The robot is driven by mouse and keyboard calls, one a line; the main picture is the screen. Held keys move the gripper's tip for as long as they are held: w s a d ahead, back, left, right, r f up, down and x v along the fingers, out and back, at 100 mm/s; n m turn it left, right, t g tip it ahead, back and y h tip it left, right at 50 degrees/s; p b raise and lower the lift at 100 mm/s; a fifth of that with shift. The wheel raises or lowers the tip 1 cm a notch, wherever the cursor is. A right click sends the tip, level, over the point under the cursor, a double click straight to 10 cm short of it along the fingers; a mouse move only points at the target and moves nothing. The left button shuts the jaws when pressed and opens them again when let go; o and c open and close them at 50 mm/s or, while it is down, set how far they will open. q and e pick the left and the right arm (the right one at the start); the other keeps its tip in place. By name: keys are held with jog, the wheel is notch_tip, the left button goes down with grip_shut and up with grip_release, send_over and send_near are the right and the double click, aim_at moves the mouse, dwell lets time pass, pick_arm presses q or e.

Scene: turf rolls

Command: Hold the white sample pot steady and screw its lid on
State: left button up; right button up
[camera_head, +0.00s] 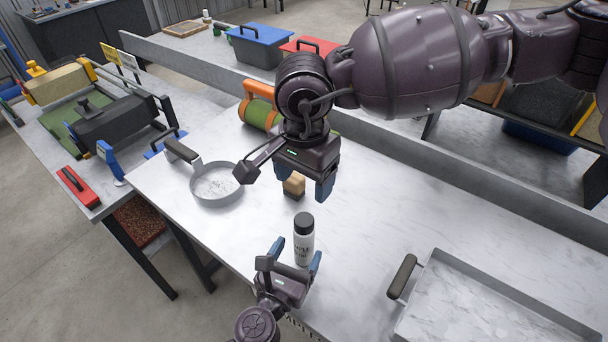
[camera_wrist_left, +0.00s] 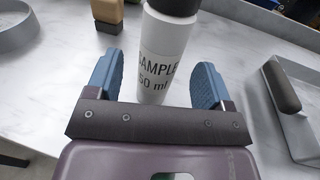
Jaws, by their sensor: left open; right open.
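The white sample pot (camera_head: 305,252) stands upright on the bench, lettered "SAMPLE 50 ml" in the left wrist view (camera_wrist_left: 163,52). A black lid (camera_head: 304,222) sits on its top; I cannot tell how tightly. The lid also shows at the upper edge of the left wrist view (camera_wrist_left: 175,5). My left gripper (camera_head: 295,256) is open low at the pot, with the pot showing between its blue fingers and a gap on each side. My right gripper (camera_head: 304,182) is open and empty, pointing down behind the pot, apart from the lid.
A small wood-and-black block (camera_head: 294,184) lies under my right gripper. A round grey pan (camera_head: 216,188) is at left. A large tray (camera_head: 425,290) with a dark handle is at right. A green roll (camera_head: 258,114) lies behind. The bench between pot and tray is clear.

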pick_arm(q)
jog(key=b+v, duration=0.1)
jog(key=v, duration=0.4)
jog(key=shift+f, duration=0.1)
jog(key=shift+s+a, duration=0.15)
jog(key=shift+s, duration=0.25)
